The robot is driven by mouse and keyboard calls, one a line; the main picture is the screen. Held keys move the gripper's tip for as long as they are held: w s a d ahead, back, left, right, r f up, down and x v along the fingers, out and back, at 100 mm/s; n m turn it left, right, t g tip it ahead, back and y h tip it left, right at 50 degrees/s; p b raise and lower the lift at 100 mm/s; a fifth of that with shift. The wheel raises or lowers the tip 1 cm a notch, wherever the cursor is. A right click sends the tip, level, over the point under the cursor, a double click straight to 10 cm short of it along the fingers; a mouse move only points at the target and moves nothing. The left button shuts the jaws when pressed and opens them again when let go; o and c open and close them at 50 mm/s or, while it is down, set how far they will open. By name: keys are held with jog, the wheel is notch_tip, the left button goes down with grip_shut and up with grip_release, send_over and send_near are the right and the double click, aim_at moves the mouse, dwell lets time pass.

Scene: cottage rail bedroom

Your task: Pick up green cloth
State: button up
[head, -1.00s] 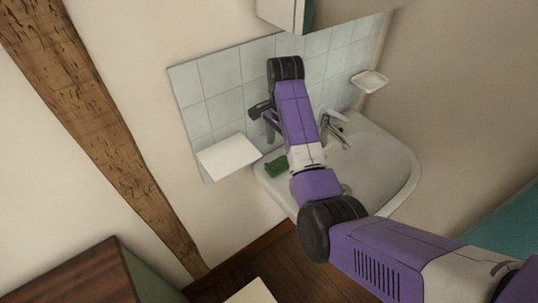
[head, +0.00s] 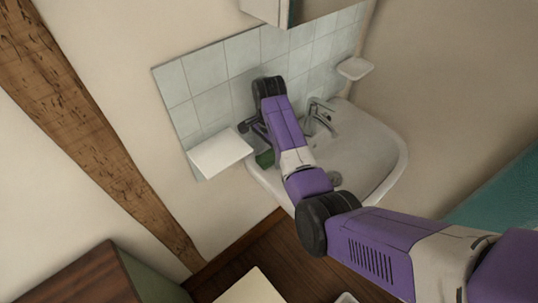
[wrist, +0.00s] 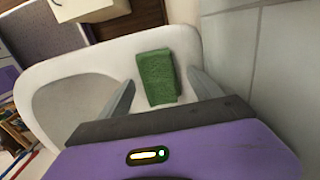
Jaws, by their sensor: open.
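The green cloth (wrist: 157,78) is a small folded block lying on the flat rim of the white sink (wrist: 108,53), seen in the wrist view. In the head view the cloth (head: 265,159) shows at the sink's left corner, partly covered by my arm. My gripper (wrist: 160,88) is open and empty, with one finger on each side of the cloth in the wrist picture. The fingers appear above the cloth; I cannot tell the exact gap. In the head view my gripper (head: 258,140) is over the sink's left corner, close to the tiled wall.
A white shelf (head: 219,153) juts from the wall just left of the sink. The tap (head: 320,116) stands behind my arm, and a soap dish (head: 355,68) is on the wall at right. Tiles (head: 205,92) back the sink. A cabinet (head: 265,10) hangs above.

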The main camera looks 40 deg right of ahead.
jog(key=c, duration=1.4)
jog(key=shift+c, duration=0.2)
jog(key=shift+s+r, duration=0.1)
jog(key=shift+r, duration=0.05)
